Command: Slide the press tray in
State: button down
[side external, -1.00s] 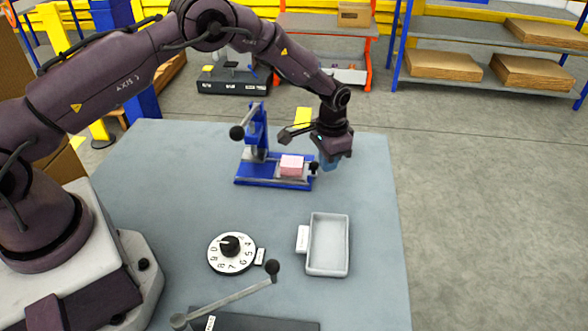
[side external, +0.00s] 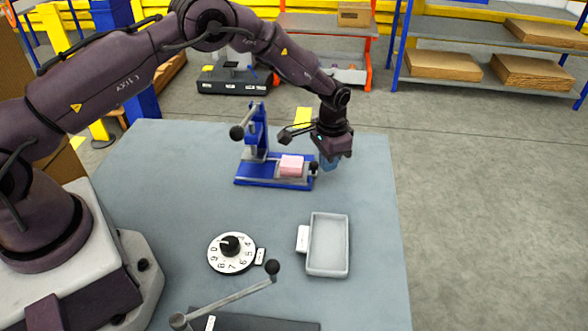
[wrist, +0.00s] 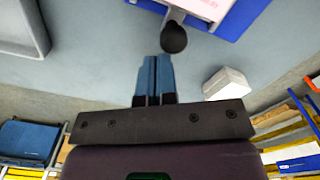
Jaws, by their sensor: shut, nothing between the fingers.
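The blue press (side external: 257,135) stands at the back of the table, with a lever arm ending in a dark knob on its left. Its tray (side external: 305,178) is on the right part of the blue base, pulled out from under the press column, and carries a pink block (side external: 291,165). A black knob (side external: 314,168) is at the tray's right end; it also shows in the wrist view (wrist: 174,38). My gripper (side external: 331,163) is just right of this knob, with blue fingers closed together and empty. In the wrist view the fingertips (wrist: 154,62) are close to the knob, with a small gap visible.
A white numbered dial (side external: 219,257) and an empty pale tray (side external: 316,271) lie nearer the camera. A lever with a dark ball (side external: 272,267) is at the front. The table's right edge is close beyond my gripper. A white block (wrist: 226,82) shows in the wrist view.

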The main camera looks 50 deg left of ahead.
aim_at(292, 161)
jog(key=shift+s+a, duration=0.1)
jog(key=shift+a, duration=0.05)
jog(key=shift+s+a, duration=2.8)
jog(key=shift+s, duration=0.05)
jog(key=shift+w+d+r, duration=0.1)
jog(key=shift+w+d, duration=0.15)
